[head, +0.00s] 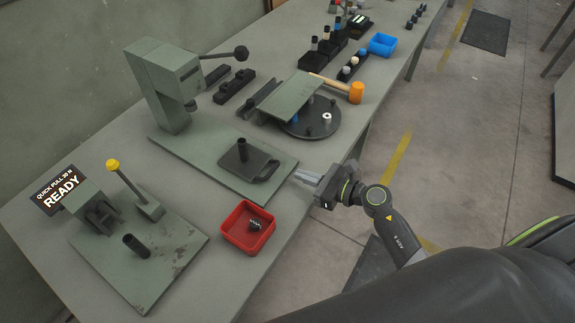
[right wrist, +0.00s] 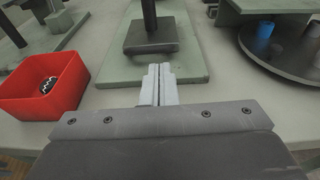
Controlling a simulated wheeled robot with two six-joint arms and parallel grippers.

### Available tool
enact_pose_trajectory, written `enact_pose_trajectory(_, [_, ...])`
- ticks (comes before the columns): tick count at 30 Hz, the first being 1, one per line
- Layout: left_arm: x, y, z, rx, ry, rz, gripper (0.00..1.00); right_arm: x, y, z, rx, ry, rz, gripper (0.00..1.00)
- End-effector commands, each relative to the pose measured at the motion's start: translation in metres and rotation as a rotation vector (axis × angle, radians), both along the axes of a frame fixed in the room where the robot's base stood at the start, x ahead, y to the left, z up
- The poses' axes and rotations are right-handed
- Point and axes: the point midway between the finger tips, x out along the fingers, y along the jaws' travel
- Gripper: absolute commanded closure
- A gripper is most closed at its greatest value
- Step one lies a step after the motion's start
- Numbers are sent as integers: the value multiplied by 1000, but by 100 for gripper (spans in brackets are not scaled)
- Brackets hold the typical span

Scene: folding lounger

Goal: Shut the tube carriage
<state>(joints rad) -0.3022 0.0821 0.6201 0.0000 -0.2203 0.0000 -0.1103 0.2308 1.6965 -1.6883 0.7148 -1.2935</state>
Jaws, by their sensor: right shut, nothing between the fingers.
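The tube carriage (head: 233,163) is a dark plate with an upright dark post and a looped handle at its right corner. It sits out in front of the press head (head: 165,85), on the green press base (head: 200,165). In the right wrist view, the carriage (right wrist: 150,43) is straight ahead of my fingers, partly cut off at the top. My right gripper (head: 306,178) is shut and empty, just off the base's right edge near the handle. Its closed fingers (right wrist: 158,84) point at the base without visibly holding anything. My left gripper is not in view.
A red bin (head: 235,238) with a small dark part stands in front of the base. A round dark turntable (head: 312,128) and orange mallet (head: 356,92) lie behind. A second green fixture (head: 140,255) and a READY display (head: 60,188) are at left.

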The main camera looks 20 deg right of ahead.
Motion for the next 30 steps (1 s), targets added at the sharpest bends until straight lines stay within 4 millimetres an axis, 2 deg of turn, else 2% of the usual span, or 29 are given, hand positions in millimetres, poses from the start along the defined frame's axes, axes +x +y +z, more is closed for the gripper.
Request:
enact_pose_trajectory(3, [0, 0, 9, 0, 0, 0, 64, 17, 14, -2, 2, 2, 0, 100])
enact_pose_trajectory(9, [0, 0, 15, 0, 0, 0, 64, 35, 28, -9, 1, 2, 0, 100])
enact_pose_trajectory(15, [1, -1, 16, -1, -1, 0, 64, 41, 34, -12, 0, 1, 0, 100])
enact_pose_trajectory(26, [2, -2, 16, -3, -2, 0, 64, 42, 34, -12, -1, 1, -1, 100])
enact_pose_trajectory(30, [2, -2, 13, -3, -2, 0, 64, 49, 40, -13, 1, -1, 0, 100])
